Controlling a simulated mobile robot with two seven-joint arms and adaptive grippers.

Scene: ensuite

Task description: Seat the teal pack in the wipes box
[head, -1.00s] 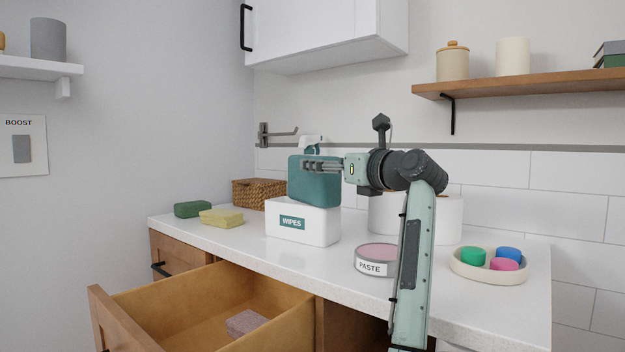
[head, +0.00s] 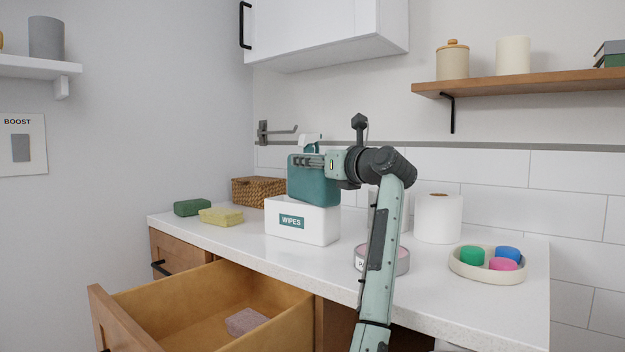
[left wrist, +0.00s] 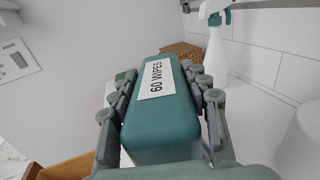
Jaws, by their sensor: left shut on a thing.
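The teal pack (head: 313,184) stands upright at the white wipes box (head: 285,222) on the counter. Its lower edge meets the box's open top; I cannot tell how deep it sits inside. My left gripper (head: 299,161) is shut on the upper part of the pack, its arm reaching in from the lower right. In the left wrist view the pack (left wrist: 165,115) lies between both fingers, with its "60 WIPES" label facing the camera. The box is not clearly visible in that view. My right gripper is not in view.
A wicker basket (head: 258,191) and a spray bottle (left wrist: 215,45) stand behind the box. Green (head: 192,207) and yellow (head: 221,216) sponges lie left. A paste tin (head: 402,262), partly hidden by my arm, a paper roll (head: 438,218) and a tray (head: 486,275) are right. The drawer (head: 190,310) is open.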

